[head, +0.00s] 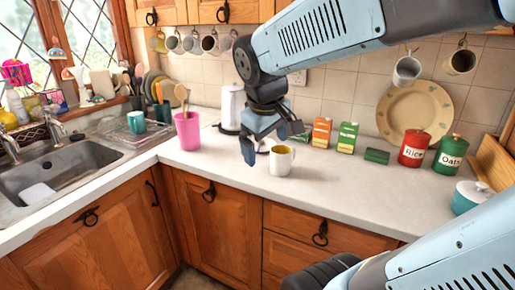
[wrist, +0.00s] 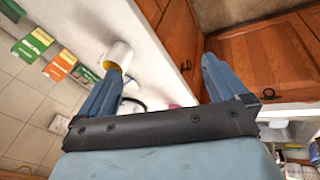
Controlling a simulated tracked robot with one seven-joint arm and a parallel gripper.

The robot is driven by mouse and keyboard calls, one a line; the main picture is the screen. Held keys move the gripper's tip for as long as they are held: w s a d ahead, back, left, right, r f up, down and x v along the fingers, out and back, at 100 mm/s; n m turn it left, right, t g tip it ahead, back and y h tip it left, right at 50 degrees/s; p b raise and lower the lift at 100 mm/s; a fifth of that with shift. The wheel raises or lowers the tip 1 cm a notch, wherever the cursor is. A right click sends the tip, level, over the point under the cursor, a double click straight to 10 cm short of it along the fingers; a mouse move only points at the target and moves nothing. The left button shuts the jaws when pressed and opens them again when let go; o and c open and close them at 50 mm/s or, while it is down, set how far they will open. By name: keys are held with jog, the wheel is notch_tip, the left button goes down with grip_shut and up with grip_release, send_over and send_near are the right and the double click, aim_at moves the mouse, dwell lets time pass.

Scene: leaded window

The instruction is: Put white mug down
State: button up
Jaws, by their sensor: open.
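The white mug (head: 280,165) stands upright on the pale worktop (head: 335,190), with a yellowish inside showing at its rim. My gripper (head: 270,146) is open just behind and above the mug in the head view, with no object between its fingers. In the wrist view, the mug (wrist: 120,54) lies beyond the tip of the left finger, outside the gap of my gripper (wrist: 164,66). I cannot tell whether that finger touches the mug.
A pink utensil pot (head: 187,132) and a white kettle (head: 232,108) stand to the left. Orange and green boxes (head: 347,138), a red Rice tin (head: 413,150) and a green Oats tin (head: 450,156) stand to the right. The worktop's front is clear.

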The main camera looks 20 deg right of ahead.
jog(key=s+m, duration=0.1)
jog(key=s+a+m+t+y, duration=0.1)
jog(key=s, duration=0.1)
jog(key=s+r+m+t+y, duration=0.1)
jog(key=s, duration=0.1)
jog(key=shift+a+m, duration=0.4)
jog(key=shift+c, duration=0.3)
